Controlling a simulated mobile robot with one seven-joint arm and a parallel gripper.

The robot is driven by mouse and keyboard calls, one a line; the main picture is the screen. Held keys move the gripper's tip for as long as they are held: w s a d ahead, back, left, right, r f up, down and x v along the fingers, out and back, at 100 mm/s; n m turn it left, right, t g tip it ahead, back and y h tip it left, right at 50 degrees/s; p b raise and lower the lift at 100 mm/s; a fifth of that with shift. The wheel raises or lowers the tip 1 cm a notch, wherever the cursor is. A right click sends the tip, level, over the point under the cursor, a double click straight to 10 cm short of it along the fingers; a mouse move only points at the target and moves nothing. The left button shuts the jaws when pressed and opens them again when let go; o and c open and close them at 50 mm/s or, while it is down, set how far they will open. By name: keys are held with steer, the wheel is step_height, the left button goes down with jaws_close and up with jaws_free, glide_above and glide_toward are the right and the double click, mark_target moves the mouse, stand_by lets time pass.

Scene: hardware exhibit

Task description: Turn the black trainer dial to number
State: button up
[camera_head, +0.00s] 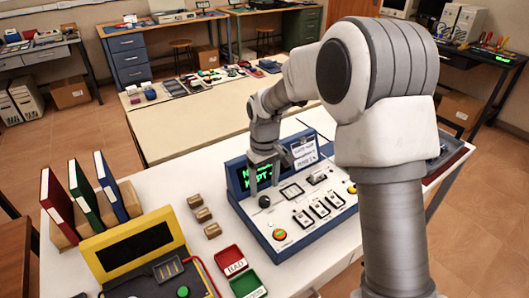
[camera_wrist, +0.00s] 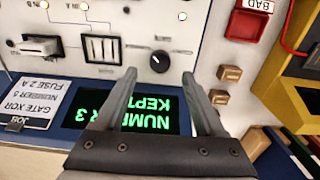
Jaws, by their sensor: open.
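The black trainer dial (camera_wrist: 160,61) is a round knob with a white pointer mark on the light panel of the blue-framed trainer (camera_head: 285,238). The dial also shows in the head view (camera_head: 265,201), just below my fingertips. My gripper (camera_wrist: 160,74) is open and empty, with one finger on each side of the dial in the wrist view. I cannot tell whether either finger touches it. The green display (camera_wrist: 150,108) reads "NUMBER 3 KEPT", upside down in the wrist view and partly hidden by my gripper. A white job card (camera_wrist: 27,100) reads "NUMBER 5", "FUSE 2 A", "GATE XOR".
Switches (camera_head: 312,212) and a lit orange button (camera_head: 279,235) share the panel. Small brown blocks (camera_head: 203,214), a red "BAD" tray (camera_head: 231,262), a green tray (camera_head: 247,284) and a yellow-framed device (camera_head: 130,228) stand to the left, with upright binders (camera_head: 84,199) beyond.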

mark_target(265, 199)
step_height(265, 199, up, 12)
steer(key=p, duration=0.1)
steer(key=shift+r, duration=0.25)
steer(key=s+d+r+m+t+p, duration=0.1)
steer(key=s+d+r+m+t, duration=0.1)
steer(key=s+d+r, duration=0.55)
steer(key=s+d+r+m+t+p, duration=0.1)
steer(key=s+d+r+m+t, duration=0.2)
steer(key=s, duration=0.7)
steer(key=s+d+m+p, duration=0.1)
steer(key=s+d+m, duration=0.1)
steer(key=s, duration=0.6)
steer(key=shift+d+f+t, duration=0.2)
steer(key=shift+d+t, duration=0.1)
steer(key=shift+d, duration=0.6)
